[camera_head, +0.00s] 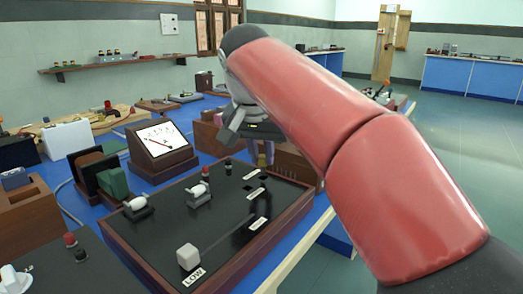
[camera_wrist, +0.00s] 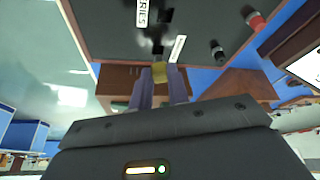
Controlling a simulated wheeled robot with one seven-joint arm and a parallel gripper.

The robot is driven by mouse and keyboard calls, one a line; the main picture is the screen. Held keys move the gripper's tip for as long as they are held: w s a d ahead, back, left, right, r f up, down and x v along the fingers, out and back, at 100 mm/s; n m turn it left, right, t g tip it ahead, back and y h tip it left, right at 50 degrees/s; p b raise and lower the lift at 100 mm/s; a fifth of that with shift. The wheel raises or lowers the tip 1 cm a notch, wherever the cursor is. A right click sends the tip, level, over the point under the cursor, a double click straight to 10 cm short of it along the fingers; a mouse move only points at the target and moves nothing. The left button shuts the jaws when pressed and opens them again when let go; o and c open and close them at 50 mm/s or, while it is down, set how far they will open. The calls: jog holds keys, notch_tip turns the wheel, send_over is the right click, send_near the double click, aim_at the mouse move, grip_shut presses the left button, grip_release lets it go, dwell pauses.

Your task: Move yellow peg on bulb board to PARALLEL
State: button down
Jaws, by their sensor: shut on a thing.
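The bulb board (camera_head: 232,208) is a dark panel with a brown wooden rim and small bulbs in holders (camera_head: 198,192). My gripper (camera_wrist: 160,88) has its two grey-purple fingers shut on the yellow peg (camera_wrist: 161,72) at the board's far edge. In the wrist view, black sockets (camera_wrist: 157,46) lie just beyond the peg, one near a white label reading SERIES (camera_wrist: 143,12). A second label (camera_wrist: 177,48) is too oblique to read. I cannot tell whether the peg is seated or raised. In the head view my gripper (camera_head: 262,152) is partly seen, and the peg is hidden.
A meter (camera_head: 160,143) and a dark green-and-brown block (camera_head: 100,172) are behind and left. Open floor lies right.

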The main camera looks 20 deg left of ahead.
jog(key=shift+f+b, duration=0.7)
jog(key=shift+f, duration=0.55)
jog(key=c, duration=1.3)
grip_release()
jog(key=shift+o, duration=0.2)
jog(key=p+v, duration=0.2)
jog(key=v, duration=0.6)
jog(key=d, duration=0.3)
jog(key=d+f, duration=0.1)
jog(key=d, duration=0.1)
jog(key=d+f, duration=0.1)
jog(key=d, duration=0.2)
jog(key=shift+s+d+f, duration=0.1)
jog(key=shift+s+d, duration=0.2)
jog(key=s+d+f, duration=0.5)
jog(key=d+f, duration=0.2)
jog(key=d, duration=0.4)
jog(key=s+d+f, duration=0.5)
jog(key=f, duration=0.2)
jog(key=s+d+f+t, duration=0.1)
jog(key=s+d+f, duration=0.4)
jog(key=f, duration=0.3)
jog(key=shift+s+f, duration=0.3)
jog(key=shift+s, duration=0.15)
